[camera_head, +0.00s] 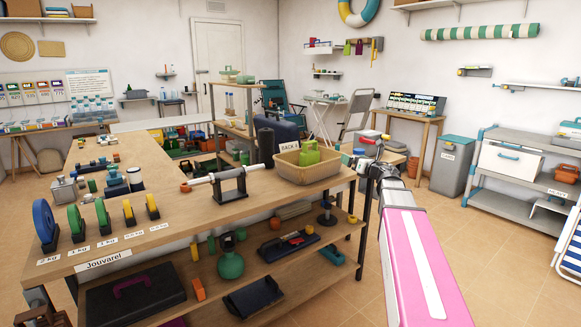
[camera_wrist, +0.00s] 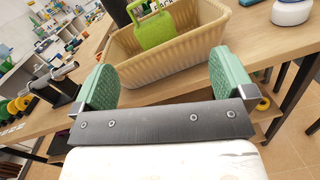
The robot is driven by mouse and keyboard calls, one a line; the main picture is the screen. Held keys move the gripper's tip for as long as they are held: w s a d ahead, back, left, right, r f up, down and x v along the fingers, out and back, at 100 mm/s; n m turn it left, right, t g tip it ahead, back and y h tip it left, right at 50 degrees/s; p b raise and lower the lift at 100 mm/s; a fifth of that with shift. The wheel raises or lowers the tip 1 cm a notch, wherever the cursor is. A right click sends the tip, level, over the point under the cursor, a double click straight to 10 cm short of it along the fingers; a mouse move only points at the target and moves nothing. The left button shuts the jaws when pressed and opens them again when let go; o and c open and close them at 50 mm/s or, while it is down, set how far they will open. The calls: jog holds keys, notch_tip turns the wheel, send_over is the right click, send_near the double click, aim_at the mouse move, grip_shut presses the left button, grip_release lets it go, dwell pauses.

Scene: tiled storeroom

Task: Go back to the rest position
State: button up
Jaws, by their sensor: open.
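My gripper (camera_wrist: 163,75) is open, with its two green pads apart and nothing between them. In the wrist view it is in front of a tan basket (camera_wrist: 178,52), with the pads close to its near side; I cannot tell if they touch it. A green object with a handle (camera_wrist: 153,32) is in the basket. In the head view my arm reaches in from the lower right. Its wrist end is just right of the tan basket (camera_head: 304,175) on the wooden counter, which holds the green object (camera_head: 309,153). The gripper itself is small and partly hidden there.
The counter (camera_head: 200,210) carries colored discs (camera_head: 45,222) and a black stand with a white rod (camera_head: 230,185). A grey bin (camera_head: 452,165) and a shelf unit (camera_head: 500,187) stand right. Tiled floor (camera_head: 510,255) is free right of my arm.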

jog(key=s+d+f+m+g+h, duration=0.2)
jog(key=s+f+m+h, duration=0.2)
jog(key=f+m+h, duration=0.55)
jog(key=s+d+f+m+g+h, duration=0.1)
jog(key=s+d+f+m+h, duration=0.2)
jog(key=f+m, duration=1.1)
jog(key=s+a+f+m+g, duration=0.3)
jog(key=s+f+m+g, duration=0.1)
jog(key=s, duration=0.3)
jog(key=s+a+f+m+g+y, duration=0.1)
jog(key=s+a+f+m+g, duration=0.3)
jog(key=s+m, duration=0.2)
jog(key=s+a+f+m+g+y, duration=0.1)
jog(key=s+a+f+m+g, duration=0.3)
jog(key=s, duration=0.5)
jog(key=shift+f+m, duration=0.35)
jog(key=shift+m, duration=0.5)
jog(key=shift+a+y, duration=0.1)
jog(key=shift+y, duration=0.15)
